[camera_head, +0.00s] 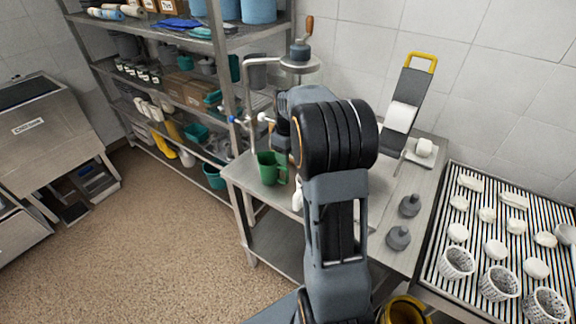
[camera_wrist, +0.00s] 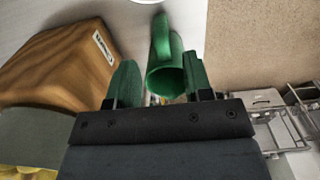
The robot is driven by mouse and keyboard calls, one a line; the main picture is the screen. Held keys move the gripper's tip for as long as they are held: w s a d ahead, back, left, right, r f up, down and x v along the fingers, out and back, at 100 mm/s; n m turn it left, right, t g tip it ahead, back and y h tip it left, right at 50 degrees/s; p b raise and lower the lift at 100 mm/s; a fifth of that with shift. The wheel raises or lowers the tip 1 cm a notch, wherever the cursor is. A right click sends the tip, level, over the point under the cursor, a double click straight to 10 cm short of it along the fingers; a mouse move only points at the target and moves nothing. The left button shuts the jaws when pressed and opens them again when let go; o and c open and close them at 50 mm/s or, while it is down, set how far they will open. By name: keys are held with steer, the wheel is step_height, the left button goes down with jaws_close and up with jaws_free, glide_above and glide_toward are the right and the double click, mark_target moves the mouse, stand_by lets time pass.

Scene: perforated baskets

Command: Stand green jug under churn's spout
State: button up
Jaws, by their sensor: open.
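The green jug (camera_head: 268,168) stands upright near the left end of the steel table, its handle on the right. In the wrist view the jug (camera_wrist: 166,78) shows mouth and handle beyond and between my fingers. My gripper (camera_wrist: 162,88) is open, with a green-looking finger on each side; I cannot tell whether either touches the jug. My arm hides the gripper in the head view. The churn's crank top (camera_head: 299,60) shows behind my arm, which hides most of its body and its spout. A labelled wooden body (camera_wrist: 65,70), probably the churn, is at left in the wrist view.
A grey stand with a yellow handle (camera_head: 419,62) and two grey weights (camera_head: 409,205) share the steel table (camera_head: 245,187). A slatted drainer (camera_head: 478,222) with white baskets and cheeses lies right. A loaded shelf rack (camera_head: 228,75) stands behind left. The floor at left is clear.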

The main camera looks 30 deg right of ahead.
steer(key=shift+a+r, duration=0.1)
steer(key=shift+r, duration=0.75)
steer(key=s+a+r+m+t, duration=0.2)
steer(key=s+a, duration=0.6)
steer(key=s, duration=0.1)
steer(key=s+a+r+m+t, duration=0.2)
steer(key=s+a+m, duration=0.1)
steer(key=s+a, duration=0.5)
steer(key=shift+s+a, duration=0.15)
steer(key=shift+s, duration=0.5)
steer(key=shift+c, duration=0.3)
